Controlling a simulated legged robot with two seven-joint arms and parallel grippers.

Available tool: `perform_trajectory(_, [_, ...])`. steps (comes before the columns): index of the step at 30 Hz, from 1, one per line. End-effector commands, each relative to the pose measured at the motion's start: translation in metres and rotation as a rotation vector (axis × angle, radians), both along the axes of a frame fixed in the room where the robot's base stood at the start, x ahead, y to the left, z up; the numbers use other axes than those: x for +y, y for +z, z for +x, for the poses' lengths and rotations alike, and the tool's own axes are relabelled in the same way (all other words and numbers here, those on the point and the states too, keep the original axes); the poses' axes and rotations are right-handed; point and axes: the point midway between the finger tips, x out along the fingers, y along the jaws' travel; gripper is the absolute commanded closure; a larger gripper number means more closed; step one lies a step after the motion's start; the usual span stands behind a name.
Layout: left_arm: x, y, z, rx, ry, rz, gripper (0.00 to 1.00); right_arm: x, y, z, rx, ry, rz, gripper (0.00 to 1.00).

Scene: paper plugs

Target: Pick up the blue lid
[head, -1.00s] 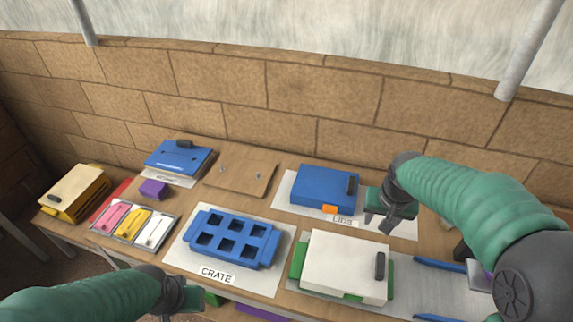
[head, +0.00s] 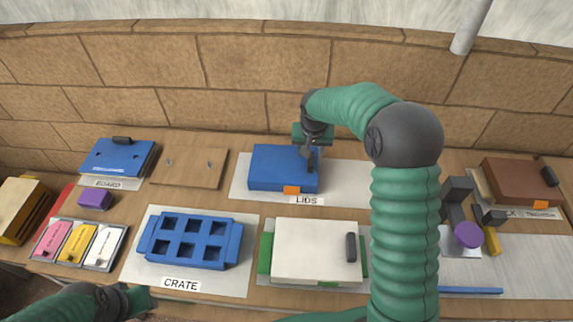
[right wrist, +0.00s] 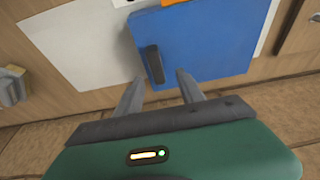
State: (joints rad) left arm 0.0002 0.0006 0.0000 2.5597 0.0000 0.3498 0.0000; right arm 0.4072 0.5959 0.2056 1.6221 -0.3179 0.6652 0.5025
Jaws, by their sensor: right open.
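The blue lid (head: 278,167) lies flat on the white mat labelled LIDS, near the wall. It has a dark upright handle on its right side and an orange tab at its front edge. In the right wrist view the blue lid (right wrist: 205,42) shows with its dark handle (right wrist: 153,64) just beyond and between the fingertips. My right gripper (head: 311,158) is open above the lid's right side, close to the handle; its fingers (right wrist: 158,84) look empty. My left gripper (head: 140,301) is at the lower left, away from the lid; its jaws are too small to judge.
A cream lid on a green box (head: 316,249) stands in front of the LIDS mat. The blue crate (head: 190,241) lies to its left. A brown board (head: 188,168) is left of the lid. A purple cylinder (head: 468,235) and grey blocks stand at the right. The brick wall is close behind.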

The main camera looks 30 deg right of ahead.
Motion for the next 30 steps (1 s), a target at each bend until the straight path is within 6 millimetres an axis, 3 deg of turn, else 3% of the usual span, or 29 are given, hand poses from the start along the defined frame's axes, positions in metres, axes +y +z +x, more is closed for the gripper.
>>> perform_trajectory(7, [0.0, 0.001, 0.0, 0.0, 0.0, 0.0, 0.64, -0.006, -0.04, 0.008, 0.002, 0.001, -0.002, 0.55])
perform_trajectory(15, [0.0, 0.001, 0.0, 0.0, 0.0, 0.0, 0.64, -0.008, -0.046, 0.01, 0.0, 0.002, -0.002, 0.55])
perform_trajectory(26, [0.0, 0.001, 0.0, 0.0, 0.0, 0.0, 0.64, -0.008, -0.046, 0.01, 0.001, 0.002, -0.001, 1.0])
perform_trajectory(30, [0.0, 0.001, 0.0, 0.0, 0.0, 0.0, 0.64, -0.008, -0.047, 0.01, 0.002, 0.001, -0.002, 1.0])
